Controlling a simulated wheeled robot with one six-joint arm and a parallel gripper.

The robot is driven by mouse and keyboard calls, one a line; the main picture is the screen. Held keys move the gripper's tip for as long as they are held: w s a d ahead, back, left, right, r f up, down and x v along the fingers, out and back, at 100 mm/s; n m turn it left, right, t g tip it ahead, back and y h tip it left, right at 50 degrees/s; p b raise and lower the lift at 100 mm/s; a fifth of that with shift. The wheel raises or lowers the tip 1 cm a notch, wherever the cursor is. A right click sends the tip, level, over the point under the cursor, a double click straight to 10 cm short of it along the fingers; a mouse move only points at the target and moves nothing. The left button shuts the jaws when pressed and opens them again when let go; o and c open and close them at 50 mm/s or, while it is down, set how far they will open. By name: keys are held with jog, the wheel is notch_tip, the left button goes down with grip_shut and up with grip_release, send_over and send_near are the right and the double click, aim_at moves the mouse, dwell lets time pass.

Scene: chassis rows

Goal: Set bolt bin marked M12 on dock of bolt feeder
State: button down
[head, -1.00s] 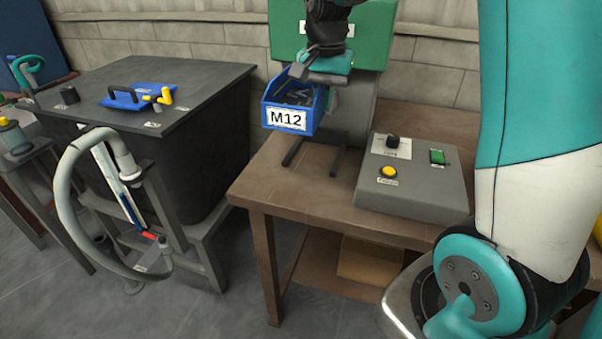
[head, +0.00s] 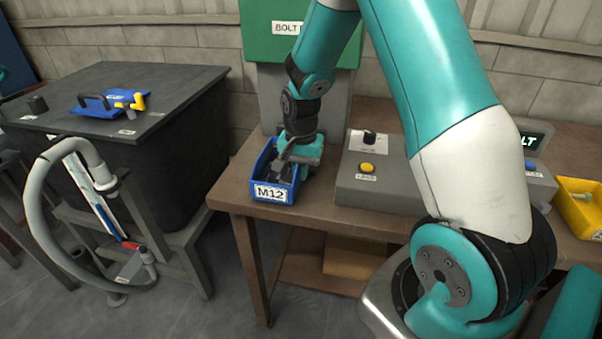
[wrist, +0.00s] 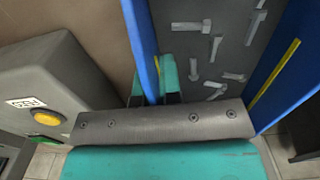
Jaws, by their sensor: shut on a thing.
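The blue bolt bin marked M12 (head: 271,193) is at the bench's left part, upright, below the bolt feeder (head: 262,28). Its M12 label faces me, and loose grey bolts show inside in the wrist view (wrist: 213,60). My gripper (head: 287,160) is shut on the bin's right side wall; in the wrist view the fingers (wrist: 153,90) stand on both sides of that blue wall (wrist: 140,40). The dock's dark rails are hidden by the bin and my arm. The bin looks level with the bench top, but I cannot tell whether it rests on the dock.
A grey control box (head: 380,190) with a yellow button (head: 367,168) stands close to the right of the bin on the brown bench (head: 222,196). A yellow bin (head: 580,208) is at the far right. A dark tank with a hose (head: 165,100) stands left, across a gap.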

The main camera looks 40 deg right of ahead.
jog(key=shift+f, duration=0.55)
jog(key=shift+f, duration=0.15)
jog(key=c, duration=1.3)
grip_release()
